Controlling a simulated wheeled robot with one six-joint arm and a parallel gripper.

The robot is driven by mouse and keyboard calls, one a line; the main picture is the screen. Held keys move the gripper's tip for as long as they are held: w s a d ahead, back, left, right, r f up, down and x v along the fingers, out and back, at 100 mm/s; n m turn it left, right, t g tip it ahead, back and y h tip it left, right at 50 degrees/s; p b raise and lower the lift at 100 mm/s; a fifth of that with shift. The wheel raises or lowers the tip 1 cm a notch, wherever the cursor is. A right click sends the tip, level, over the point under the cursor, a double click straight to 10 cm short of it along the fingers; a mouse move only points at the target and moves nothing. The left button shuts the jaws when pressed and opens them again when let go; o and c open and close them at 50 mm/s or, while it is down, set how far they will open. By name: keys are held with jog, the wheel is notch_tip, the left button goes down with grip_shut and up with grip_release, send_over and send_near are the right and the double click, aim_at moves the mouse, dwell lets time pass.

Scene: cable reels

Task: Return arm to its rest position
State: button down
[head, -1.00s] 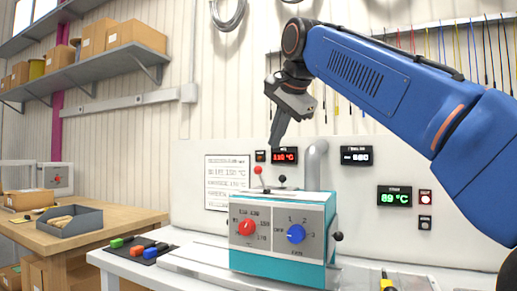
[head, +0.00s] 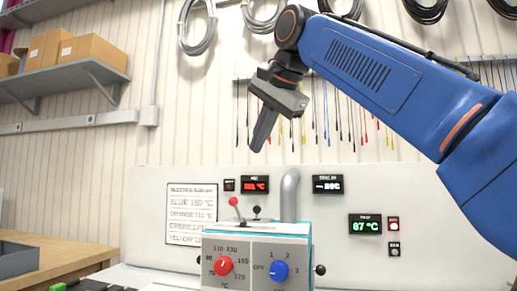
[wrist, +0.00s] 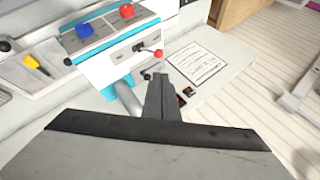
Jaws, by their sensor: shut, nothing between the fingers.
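My blue arm (head: 370,70) reaches in from the right in the head view and bends down at the wrist. My gripper (head: 258,143) points down, shut and empty, in front of the wall and above the teal and white machine (head: 254,229). It is clear of the machine. In the wrist view the shut fingers of my gripper (wrist: 160,85) show in the middle, with the machine (wrist: 125,62) beyond them.
The machine carries a red knob (head: 223,265), a blue knob (head: 279,270) and a red-tipped lever (head: 233,201). A grey pipe (head: 290,195) rises behind it. Shelves with boxes (head: 85,50) are at upper left. Cable coils hang above. The space around my gripper is free.

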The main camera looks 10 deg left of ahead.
jog(key=s+d+f+n+h, duration=0.2)
jog(key=d+f, duration=1)
jog(key=f, duration=0.1)
jog(key=s+d+f+n+h, duration=0.1)
jog(key=s+d+f, duration=0.1)
jog(key=d+f, duration=1.05)
jog(key=s+d+f+n, duration=0.1)
jog(key=s+d+f, duration=0.3)
jog(key=f, duration=0.7)
jog(key=s+d+f+n+g+h, duration=0.1)
jog(key=s+d+f, duration=0.4)
jog(key=s+f, duration=0.3)
jog(key=s+d+f+g+h, duration=0.1)
jog(key=s+d+f, duration=0.3)
jog(key=f, duration=1.1)
jog(key=shift+s+d+f+n, duration=0.2)
jog(key=shift+s+f+n, duration=0.2)
jog(key=shift+s, duration=0.8)
